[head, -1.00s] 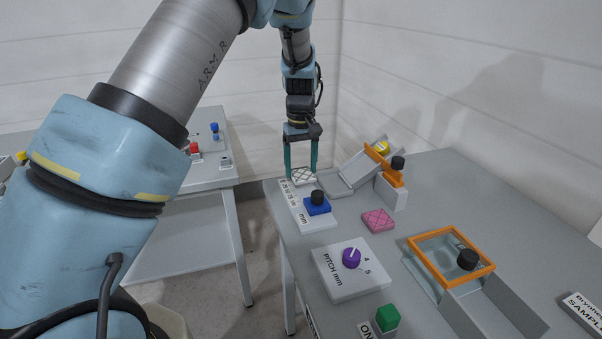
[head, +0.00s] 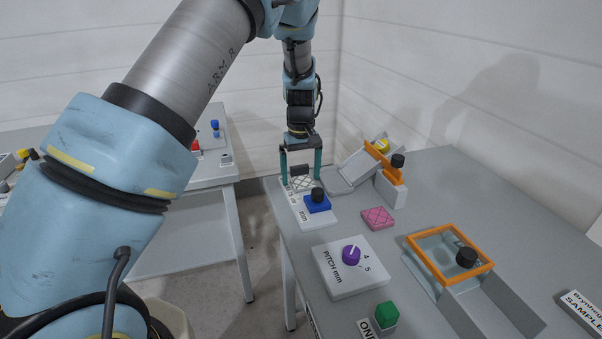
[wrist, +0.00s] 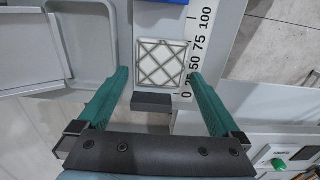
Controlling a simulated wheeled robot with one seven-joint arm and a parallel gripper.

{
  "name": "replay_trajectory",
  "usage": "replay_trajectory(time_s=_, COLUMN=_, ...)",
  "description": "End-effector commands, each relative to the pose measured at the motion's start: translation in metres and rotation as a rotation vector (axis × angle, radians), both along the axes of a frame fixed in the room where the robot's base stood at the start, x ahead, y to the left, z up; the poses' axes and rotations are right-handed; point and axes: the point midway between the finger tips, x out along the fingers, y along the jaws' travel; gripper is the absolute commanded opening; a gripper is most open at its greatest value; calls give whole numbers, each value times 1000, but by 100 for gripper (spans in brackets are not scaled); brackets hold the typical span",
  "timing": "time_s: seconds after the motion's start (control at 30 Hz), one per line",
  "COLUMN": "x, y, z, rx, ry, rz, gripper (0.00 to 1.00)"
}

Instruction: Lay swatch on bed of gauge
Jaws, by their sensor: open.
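The white swatch (head: 302,184) with a diamond stitch pattern lies flat on the bed of the gauge (head: 316,215), at its far end. In the wrist view the swatch (wrist: 161,65) lies beside the printed scale (wrist: 198,58), near the 0 to 50 marks, close to a dark block (wrist: 152,101). My gripper (head: 301,182) is open, with one green finger on each side of the swatch and a gap at least on the left. The gauge's blue slider (head: 317,205) with a black knob sits on the near side of the swatch.
A grey tray with a raised flap (head: 362,168) stands close to the right of my gripper, with an orange clamp (head: 389,172) beyond. A pink swatch (head: 378,218), a pitch dial box (head: 350,268) and an orange frame (head: 450,256) lie nearer. The table's left edge is close to the gauge.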

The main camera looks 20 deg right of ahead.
Motion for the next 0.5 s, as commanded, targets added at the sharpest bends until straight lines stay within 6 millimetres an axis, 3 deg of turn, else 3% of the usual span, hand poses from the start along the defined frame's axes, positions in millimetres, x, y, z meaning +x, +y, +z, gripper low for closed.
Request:
replay_trajectory(time_s=0.23, x=1, y=-1, z=16, rx=-3, ry=-3, rz=-1, gripper=100)
replay_trajectory(time_s=0.5, x=1, y=-1, z=72, rx=-5, ry=-3, rz=-2, gripper=100)
